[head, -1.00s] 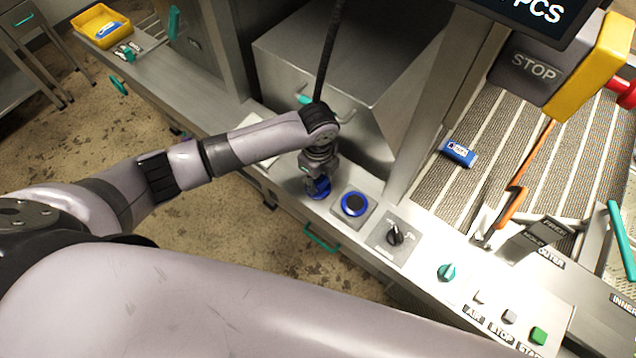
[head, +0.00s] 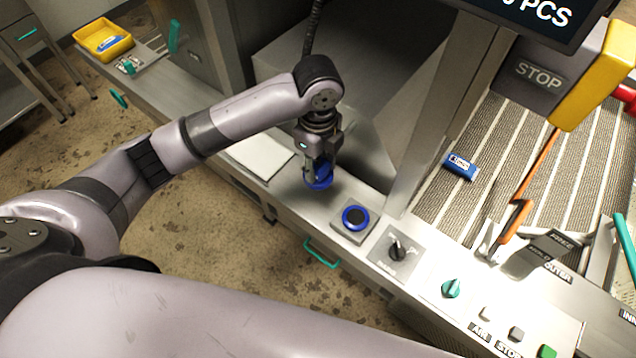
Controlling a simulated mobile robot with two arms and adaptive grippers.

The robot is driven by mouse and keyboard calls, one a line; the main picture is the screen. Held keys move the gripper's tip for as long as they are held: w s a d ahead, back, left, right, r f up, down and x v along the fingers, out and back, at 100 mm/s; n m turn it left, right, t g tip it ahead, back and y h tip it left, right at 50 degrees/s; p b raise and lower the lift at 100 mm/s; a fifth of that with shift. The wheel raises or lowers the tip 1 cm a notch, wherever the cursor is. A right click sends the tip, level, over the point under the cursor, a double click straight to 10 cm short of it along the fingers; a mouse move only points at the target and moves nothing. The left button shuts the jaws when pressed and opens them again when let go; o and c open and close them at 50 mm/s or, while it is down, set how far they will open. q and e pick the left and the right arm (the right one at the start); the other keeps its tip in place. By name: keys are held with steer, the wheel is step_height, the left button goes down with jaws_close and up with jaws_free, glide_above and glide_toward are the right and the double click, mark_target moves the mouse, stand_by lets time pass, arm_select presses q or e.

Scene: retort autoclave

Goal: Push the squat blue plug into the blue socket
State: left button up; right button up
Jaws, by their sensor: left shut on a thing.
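My left gripper (head: 320,168) is pointed down and shut on the squat blue plug (head: 319,181), which it holds near the front ledge. Fingers hide part of the plug. The blue socket (head: 355,216), a blue ring with a dark centre on a square grey plate, lies just to the right and nearer to me. The plug is apart from the socket, up and to the left of it. My right gripper is not in view.
A black rotary knob (head: 397,249), a teal knob (head: 451,288) and push buttons (head: 516,334) line the ledge to the right. A blue packet (head: 460,166) lies on the ribbed belt. A yellow bin (head: 104,41) stands far left. A STOP box (head: 541,72) overhangs the right.

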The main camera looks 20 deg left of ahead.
mark_target(319, 162)
arm_select(q)
step_height(319, 162, up, 8)
steer(key=shift+f, duration=0.15)
stand_by(0.4)
